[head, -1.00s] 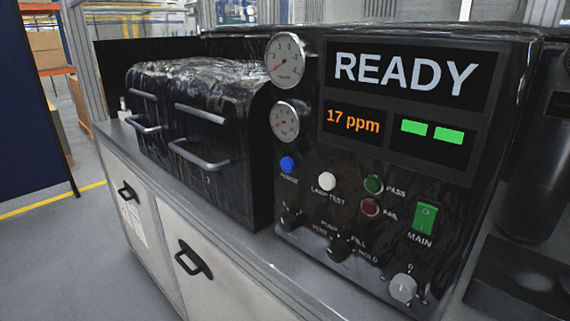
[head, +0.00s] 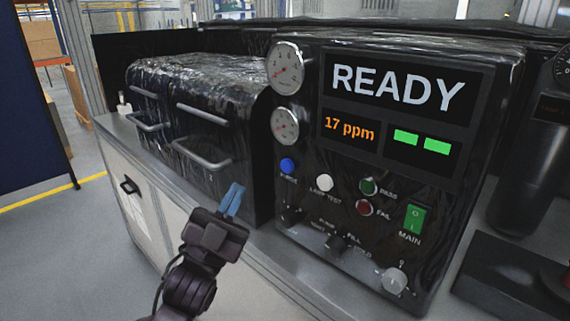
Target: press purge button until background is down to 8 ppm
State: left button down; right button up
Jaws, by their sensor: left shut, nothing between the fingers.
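The blue purge button (head: 288,166) sits on the left side of the black control panel (head: 300,120), below two round gauges. The orange display (head: 349,128) reads 17 ppm, and the large screen (head: 396,88) above it reads READY. My left gripper (head: 233,199) is shut and empty, its blue fingertips together and pointing up. In the picture it is below and left of the purge button, apart from it, in front of the bench. My right gripper is not in view.
A white lamp test button (head: 324,182), pass lamp (head: 368,186), fail lamp (head: 364,208) and green main switch (head: 414,219) are near the purge button. A black chamber with handles (head: 203,155) stands left of the panel.

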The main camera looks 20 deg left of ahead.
aim_at(287, 166)
pick_arm(q)
jog(key=shift+w, duration=0.1)
dwell(0.3)
jog(key=w+d+b, duration=0.1)
jog(key=w+d, duration=0.2)
jog(key=w, duration=0.5)
jog(key=shift+h, duration=0.3)
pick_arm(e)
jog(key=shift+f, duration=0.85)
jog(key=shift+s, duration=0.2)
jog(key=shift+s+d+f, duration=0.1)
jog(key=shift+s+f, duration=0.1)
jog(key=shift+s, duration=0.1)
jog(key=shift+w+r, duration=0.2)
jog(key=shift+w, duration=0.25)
